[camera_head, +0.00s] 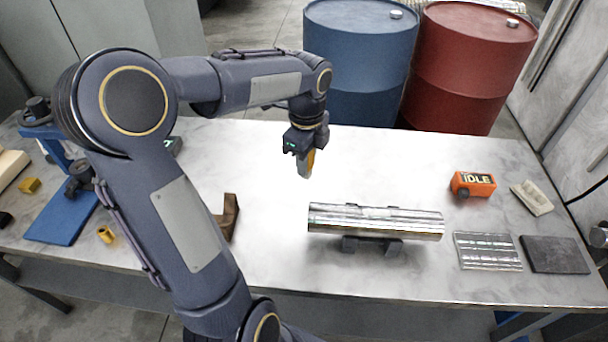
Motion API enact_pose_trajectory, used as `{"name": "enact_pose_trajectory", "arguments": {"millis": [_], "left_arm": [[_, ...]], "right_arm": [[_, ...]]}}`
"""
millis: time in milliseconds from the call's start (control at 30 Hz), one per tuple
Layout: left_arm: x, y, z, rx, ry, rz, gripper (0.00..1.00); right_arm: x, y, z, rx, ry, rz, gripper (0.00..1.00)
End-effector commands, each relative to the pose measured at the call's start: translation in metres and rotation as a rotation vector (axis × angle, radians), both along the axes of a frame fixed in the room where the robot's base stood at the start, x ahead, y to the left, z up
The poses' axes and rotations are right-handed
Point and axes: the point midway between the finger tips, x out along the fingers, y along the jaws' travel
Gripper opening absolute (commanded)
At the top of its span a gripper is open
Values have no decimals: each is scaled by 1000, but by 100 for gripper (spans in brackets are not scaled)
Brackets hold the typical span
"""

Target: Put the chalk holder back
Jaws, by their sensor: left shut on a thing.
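My left gripper (305,168) reaches in over the middle of the table, pointing down. It is shut on a small yellow-ochre piece (309,160), seemingly the chalk holder, which shows only in part between and beside the dark fingers. It appears to be above the bare tabletop, behind the silver cylinder; the exact height I cannot tell. A brown bracket-like block (230,214) stands to the left, partly hidden by my arm. My right gripper is not in view.
A shiny metal cylinder (375,221) rests on a dark cradle (372,246). To the right are an orange "IDLE" box (473,184), a pale block (532,198), a ribbed metal plate (487,251) and a dark slab (555,254). Blue (360,60) and red (465,70) barrels stand behind the table.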

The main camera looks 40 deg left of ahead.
Motion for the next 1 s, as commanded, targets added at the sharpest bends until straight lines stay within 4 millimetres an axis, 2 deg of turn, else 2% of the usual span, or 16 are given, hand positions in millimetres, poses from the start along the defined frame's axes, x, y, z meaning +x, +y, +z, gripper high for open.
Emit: {"name": "enact_pose_trajectory", "arguments": {"millis": [133, 367, 600, 933, 1000], "left_arm": [[15, 20, -10, -1, 3, 19, 2], [59, 56, -34, -2, 4, 17, 2], [90, 82, -76, -1, 3, 15, 2], [105, 94, -100, 1, 1, 15, 2], [104, 94, -111, 0, 3, 14, 2]], "right_arm": [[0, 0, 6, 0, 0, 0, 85], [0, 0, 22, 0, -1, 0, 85], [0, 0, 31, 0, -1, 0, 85], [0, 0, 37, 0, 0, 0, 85], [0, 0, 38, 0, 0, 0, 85]]}}
